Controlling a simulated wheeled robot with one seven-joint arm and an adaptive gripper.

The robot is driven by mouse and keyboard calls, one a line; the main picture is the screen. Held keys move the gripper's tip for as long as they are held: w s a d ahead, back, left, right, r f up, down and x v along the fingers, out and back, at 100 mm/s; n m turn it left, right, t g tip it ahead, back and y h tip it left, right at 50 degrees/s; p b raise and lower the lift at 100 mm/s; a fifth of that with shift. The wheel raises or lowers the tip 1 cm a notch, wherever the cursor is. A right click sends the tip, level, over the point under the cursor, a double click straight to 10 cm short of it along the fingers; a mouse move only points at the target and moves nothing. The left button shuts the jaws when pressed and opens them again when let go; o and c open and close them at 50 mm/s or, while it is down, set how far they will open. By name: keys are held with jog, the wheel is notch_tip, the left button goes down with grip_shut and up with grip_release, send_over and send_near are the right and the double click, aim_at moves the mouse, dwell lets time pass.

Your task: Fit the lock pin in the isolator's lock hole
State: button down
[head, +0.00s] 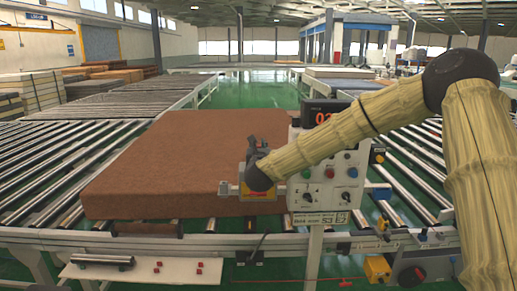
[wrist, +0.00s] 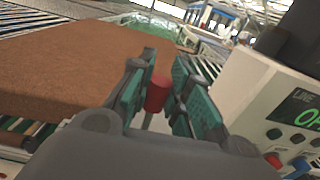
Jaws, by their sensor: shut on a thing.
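The red lock pin (wrist: 157,93) stands between the teal pads of my gripper (wrist: 164,78) in the wrist view, with a short pale piece showing below its red head. My gripper is shut on it. In the head view my gripper (head: 256,150) is a dark shape at the left side of the control panel, in front of a yellow box (head: 258,196) that looks like the isolator. My arm covers much of this box. The lock hole is hidden, and I cannot tell whether the pin's tip touches it.
A brown mattress (head: 155,165) lies on the rollers at left, close to my gripper. The grey control panel (head: 328,190) with knobs and a display stands just right. A front shelf (head: 140,275) holds a metal cylinder (head: 103,260) and several small red pieces.

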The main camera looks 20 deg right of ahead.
jog(key=shift+f+b, duration=0.4)
jog(key=shift+f, duration=0.25)
jog(key=shift+b, duration=1.95)
dwell(1.4)
jog(key=shift+f+b, duration=3.1)
jog(key=shift+b, duration=0.4)
dwell(0.5)
